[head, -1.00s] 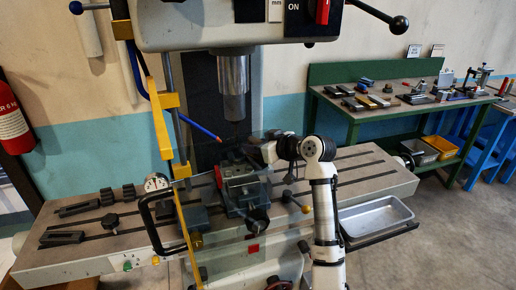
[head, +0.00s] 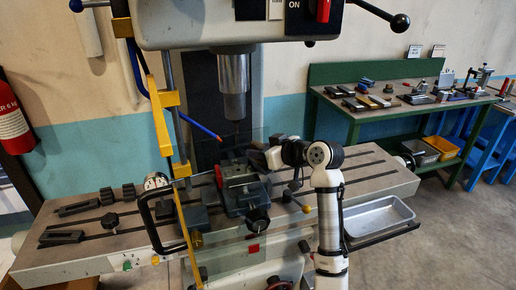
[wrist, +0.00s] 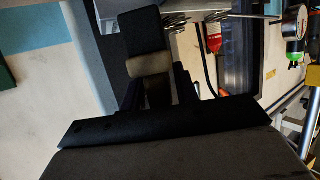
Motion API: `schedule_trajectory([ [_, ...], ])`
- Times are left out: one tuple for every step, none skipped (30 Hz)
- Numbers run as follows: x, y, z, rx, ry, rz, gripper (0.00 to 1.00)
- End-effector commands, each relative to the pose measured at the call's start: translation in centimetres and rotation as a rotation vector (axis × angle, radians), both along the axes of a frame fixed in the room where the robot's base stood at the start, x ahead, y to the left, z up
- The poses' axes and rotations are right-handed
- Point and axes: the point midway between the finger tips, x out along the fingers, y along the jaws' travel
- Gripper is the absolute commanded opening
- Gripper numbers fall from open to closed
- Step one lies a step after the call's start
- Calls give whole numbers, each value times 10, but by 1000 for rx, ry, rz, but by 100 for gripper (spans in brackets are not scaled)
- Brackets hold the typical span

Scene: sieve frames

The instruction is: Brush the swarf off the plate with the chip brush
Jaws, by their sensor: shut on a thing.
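My gripper (wrist: 158,96) is shut on the chip brush (wrist: 149,66), which shows a tan band and a dark, blocky end pointing up in the wrist view. Curls of swarf (wrist: 175,22) lie beside the brush's dark end, along the edge of a grey plate (wrist: 200,6) at the top of that view. I cannot tell whether the brush touches them. In the head view my gripper is at the right side of the vise (head: 240,190), under the drill spindle.
The clear guard with its yellow frame (head: 163,125) and black handle (head: 158,225) stands in front and left of the vise. The spindle (head: 234,85) hangs above. Clamps and a dial gauge (head: 156,181) lie on the left table. A metal tray (head: 378,218) is at the right.

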Motion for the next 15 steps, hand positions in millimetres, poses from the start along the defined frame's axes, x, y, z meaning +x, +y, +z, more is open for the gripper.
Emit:
schedule_trajectory([
  [-3, -1, 0, 1, -1, -1, 5],
  [-4, -2, 0, 1, -2, -1, 5],
  [-6, -2, 0, 1, -2, -1, 5],
  [-8, -3, 0, 1, -2, -1, 5],
  [-9, -3, 0, 1, -2, -1, 5],
  [-10, -3, 0, 0, -2, -1, 5],
  [-11, -3, 0, 1, -1, 0, 5],
  [-11, -3, 0, 0, 0, 0, 5],
  [-11, -4, 0, 0, 0, 0, 5],
  [-11, -4, 0, 0, 0, 0, 5],
  [-11, -4, 0, 0, 0, 0, 5],
  [-11, -4, 0, 0, 0, 0, 5],
  [-11, -4, 0, 0, 0, 0, 5],
  [-11, -4, 0, 0, 0, 0, 5],
  [-11, -4, 0, 0, 0, 0, 5],
])
